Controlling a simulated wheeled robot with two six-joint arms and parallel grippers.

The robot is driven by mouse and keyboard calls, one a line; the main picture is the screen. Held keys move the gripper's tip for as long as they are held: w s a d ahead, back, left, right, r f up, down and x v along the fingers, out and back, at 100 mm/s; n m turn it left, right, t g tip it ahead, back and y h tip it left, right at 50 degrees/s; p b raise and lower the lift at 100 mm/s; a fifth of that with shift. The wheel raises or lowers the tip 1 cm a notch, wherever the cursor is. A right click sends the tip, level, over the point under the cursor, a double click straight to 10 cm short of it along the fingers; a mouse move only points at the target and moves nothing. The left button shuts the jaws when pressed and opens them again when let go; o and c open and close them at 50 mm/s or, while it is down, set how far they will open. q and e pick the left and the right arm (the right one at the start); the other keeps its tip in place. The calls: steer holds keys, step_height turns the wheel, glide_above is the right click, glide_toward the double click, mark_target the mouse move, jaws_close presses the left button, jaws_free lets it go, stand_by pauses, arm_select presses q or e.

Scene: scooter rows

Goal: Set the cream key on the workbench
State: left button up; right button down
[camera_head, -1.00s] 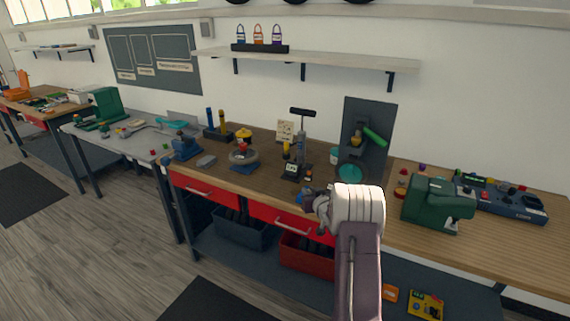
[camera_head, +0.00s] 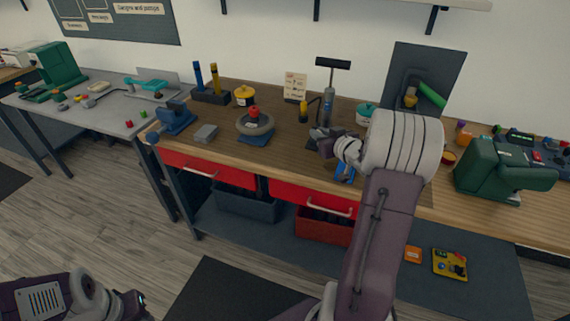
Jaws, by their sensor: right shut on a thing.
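The workbench (camera_head: 290,150) has a brown wooden top and red drawers, and runs across the middle of the view. My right gripper (camera_head: 322,141) is over its front middle part, with its arm coming up from below. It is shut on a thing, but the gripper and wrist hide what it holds. I cannot make out the cream key anywhere. My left gripper (camera_head: 138,304) is low at the bottom left, over the floor and away from the bench. Its fingers are too dark and small to read.
A wheel (camera_head: 254,124) and a blue vise (camera_head: 176,118) stand left. A green machine (camera_head: 500,170) stands right. Bare wood shows between the wheel and my gripper.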

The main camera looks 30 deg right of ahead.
steer(key=shift+w+a, duration=0.1)
steer(key=shift+a, duration=0.15)
steer(key=w+a+f, duration=0.2)
steer(key=w, duration=0.1)
steer(key=w+a+f+b, duration=0.1)
steer(key=w+f, duration=0.2)
steer(key=w, duration=0.1)
steer(key=w+a+f, duration=0.2)
steer(key=w, duration=0.1)
steer(key=shift+w+a+f+b, duration=0.15)
steer(key=shift+w+a+b, duration=0.05)
steer(key=shift+a+b, duration=0.2)
step_height(320, 180, down, 4)
steer(key=shift+s+f+b, duration=0.1)
steer(key=shift+b, duration=0.2)
steer(key=shift+d, duration=0.1)
steer(key=shift+f, duration=0.1)
steer(key=c, duration=1.4)
jaws_free()
